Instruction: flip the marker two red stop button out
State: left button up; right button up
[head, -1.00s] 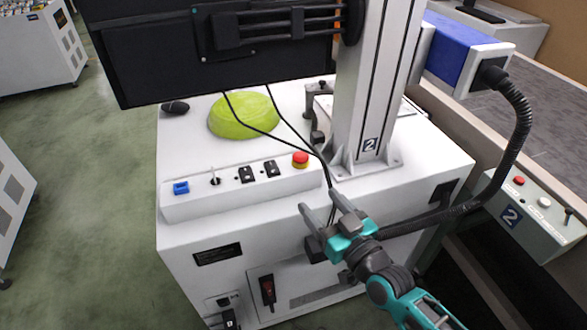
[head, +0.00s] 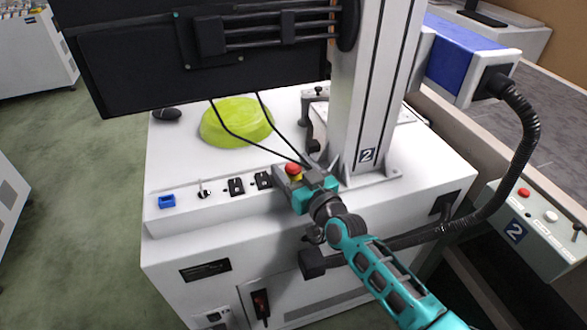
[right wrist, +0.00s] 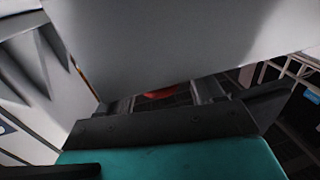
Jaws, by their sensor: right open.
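The red stop button (head: 292,168) with its yellow base sits at the right end of the raised control strip (head: 222,196) on the white machine marked 2. My right gripper (head: 291,178) is at the button, with its open fingers around or beside the yellow base; I cannot tell whether they touch it. In the right wrist view a bit of red (right wrist: 160,92), likely the button, shows between the fingers, mostly hidden by a grey surface. My left gripper is not in view.
The strip also holds a blue connector (head: 167,201), a toggle (head: 204,190) and black switches (head: 250,183). A grey column (head: 374,110) stands just right of the button, and black cables hang close behind it. Another control box (head: 530,222) with a red button is at right.

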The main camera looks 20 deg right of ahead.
jog(key=shift+c, duration=0.2)
grip_shut()
dwell(0.4)
